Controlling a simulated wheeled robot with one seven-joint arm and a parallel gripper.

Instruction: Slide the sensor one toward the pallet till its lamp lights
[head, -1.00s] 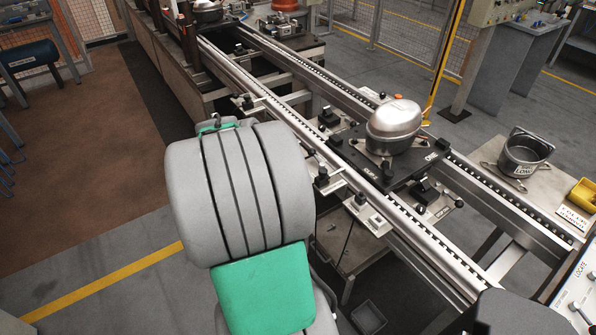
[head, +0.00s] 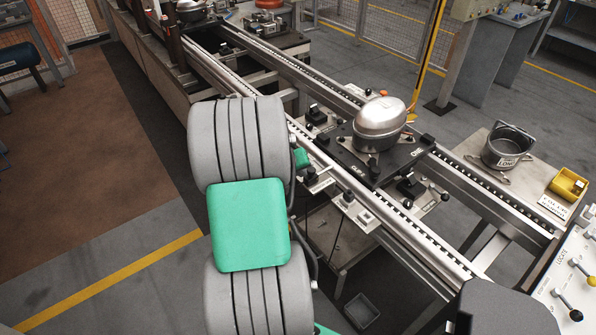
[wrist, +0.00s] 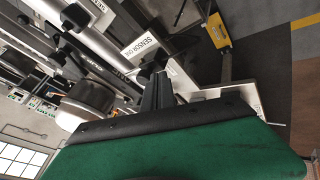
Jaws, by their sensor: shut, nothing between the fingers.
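The label "SENSOR ONE" (wrist: 142,47) shows on a white plate beside the rail in the wrist view. A dark knob (wrist: 150,72) stands by that plate, close to the tips of my gripper (wrist: 158,80). My gripper is shut and empty; I cannot tell whether it touches the knob. In the head view my arm hides most of the gripper, near a white sensor bracket (head: 317,183) on the near rail. The dark pallet (head: 404,158) sits across the rails and carries a silver compressor dome (head: 380,120). I cannot make out a lit lamp.
A second white bracket (head: 352,208) stands to the right along the near rail (head: 395,226). A pot (head: 508,148) and a yellow bin (head: 568,184) lie on the right-hand bench. A lever panel (head: 572,285) is at lower right. Open floor lies left.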

